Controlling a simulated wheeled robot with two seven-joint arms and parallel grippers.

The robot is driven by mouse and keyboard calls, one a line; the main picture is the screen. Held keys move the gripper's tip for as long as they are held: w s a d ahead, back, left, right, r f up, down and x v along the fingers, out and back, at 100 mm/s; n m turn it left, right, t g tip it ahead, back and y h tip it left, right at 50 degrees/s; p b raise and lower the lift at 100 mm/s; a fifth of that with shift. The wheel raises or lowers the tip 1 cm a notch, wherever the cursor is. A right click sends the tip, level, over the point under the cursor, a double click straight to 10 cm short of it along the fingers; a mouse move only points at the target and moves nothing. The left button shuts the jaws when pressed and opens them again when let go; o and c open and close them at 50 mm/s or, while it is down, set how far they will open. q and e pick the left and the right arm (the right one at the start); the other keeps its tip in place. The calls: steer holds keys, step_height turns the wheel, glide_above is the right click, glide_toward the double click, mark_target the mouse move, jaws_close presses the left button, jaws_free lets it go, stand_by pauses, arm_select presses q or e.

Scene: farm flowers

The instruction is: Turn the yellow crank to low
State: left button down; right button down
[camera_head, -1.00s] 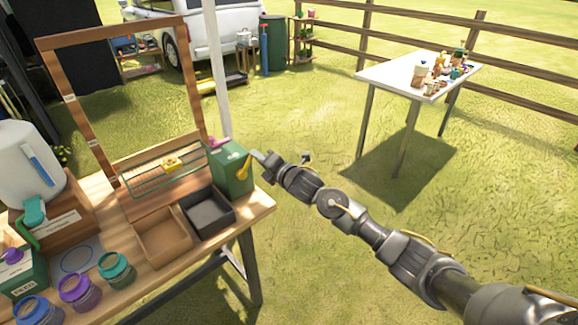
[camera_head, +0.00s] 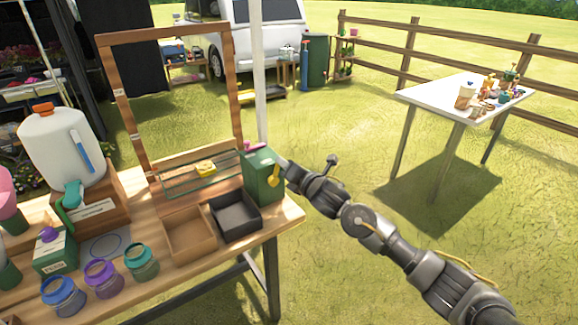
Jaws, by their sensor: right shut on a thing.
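The yellow crank (camera_head: 274,176) is on the right side of a green box (camera_head: 258,174) at the right end of the wooden table. Its handle hangs downward from the side of the box. My right gripper (camera_head: 284,166) is at the box's right side, shut on the crank; its fingertips are small and partly hidden there. A pink part (camera_head: 256,146) shows on top of the green box. My left gripper is not in view.
A wire rack with a yellow item (camera_head: 205,168) stands left of the box. A dark tray (camera_head: 236,229) and a brown tray (camera_head: 190,250) sit in front. Several jars and a white jug (camera_head: 62,146) stand at left. Grass right of the table is open, before a white table (camera_head: 436,92).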

steer(key=shift+s+a+f, duration=0.1)
steer(key=c, duration=1.3)
jaws_free()
steer(key=shift+o, duration=0.2)
steer(key=b+v, duration=0.1)
steer(key=v, duration=0.9)
steer(key=shift+s+d+b, duration=0.3)
